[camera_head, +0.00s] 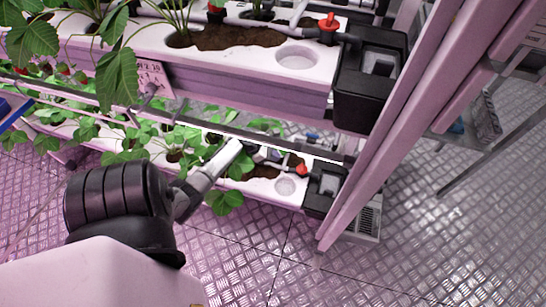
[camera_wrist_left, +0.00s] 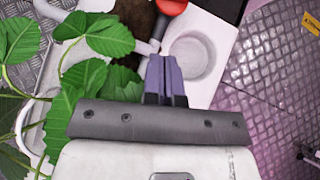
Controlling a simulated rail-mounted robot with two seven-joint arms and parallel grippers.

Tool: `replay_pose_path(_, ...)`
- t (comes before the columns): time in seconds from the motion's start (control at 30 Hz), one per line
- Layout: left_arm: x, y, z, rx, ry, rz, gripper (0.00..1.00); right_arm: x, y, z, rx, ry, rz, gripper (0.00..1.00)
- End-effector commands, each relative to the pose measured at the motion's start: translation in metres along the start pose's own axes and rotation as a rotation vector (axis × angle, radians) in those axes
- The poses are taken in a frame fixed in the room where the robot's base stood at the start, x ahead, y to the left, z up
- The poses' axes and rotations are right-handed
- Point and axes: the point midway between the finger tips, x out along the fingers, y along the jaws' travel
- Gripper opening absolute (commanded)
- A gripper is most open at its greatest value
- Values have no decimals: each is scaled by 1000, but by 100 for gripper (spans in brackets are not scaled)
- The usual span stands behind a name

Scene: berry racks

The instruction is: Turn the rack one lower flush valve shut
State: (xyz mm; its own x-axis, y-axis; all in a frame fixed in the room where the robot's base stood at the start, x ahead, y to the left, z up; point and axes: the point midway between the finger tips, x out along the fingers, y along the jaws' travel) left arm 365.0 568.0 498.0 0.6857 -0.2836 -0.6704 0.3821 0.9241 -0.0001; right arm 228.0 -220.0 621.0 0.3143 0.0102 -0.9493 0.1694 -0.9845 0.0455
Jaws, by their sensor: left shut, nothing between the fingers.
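The lower flush valve has a red handle (camera_head: 302,169) on the pipe at the right end of the lower rack tier, by a black box (camera_head: 324,190). In the left wrist view the red handle (camera_wrist_left: 172,6) shows at the top edge, partly cut off. My left arm reaches in from the left over the lower tier, with its gripper (camera_head: 262,154) a little left of the handle. In the left wrist view the gripper's purple-grey fingers (camera_wrist_left: 165,62) are together and empty, just below the handle and apart from it in the picture. My right gripper is not in view.
The upper tier (camera_head: 255,75) hangs above, with its own red valve (camera_head: 328,22) and black box (camera_head: 370,80). Strawberry leaves (camera_wrist_left: 95,38) crowd the left of the gripper. A pink rack post (camera_head: 385,145) stands right. A round white cup hole (camera_wrist_left: 196,54) lies beside the fingers.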

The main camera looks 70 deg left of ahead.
Motion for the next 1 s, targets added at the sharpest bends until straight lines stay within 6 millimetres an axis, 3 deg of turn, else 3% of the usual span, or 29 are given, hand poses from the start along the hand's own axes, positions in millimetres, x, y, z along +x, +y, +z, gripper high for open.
replay_pose_path(0.1,29,0,-4,1,-2,-1,0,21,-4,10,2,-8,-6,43)
replay_pose_path(0.33,66,0,0,3,-3,0,0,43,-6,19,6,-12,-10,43)
replay_pose_path(0.6,84,0,21,2,-2,0,0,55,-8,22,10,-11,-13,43)
replay_pose_path(1.0,88,0,27,1,0,0,0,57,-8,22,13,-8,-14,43)
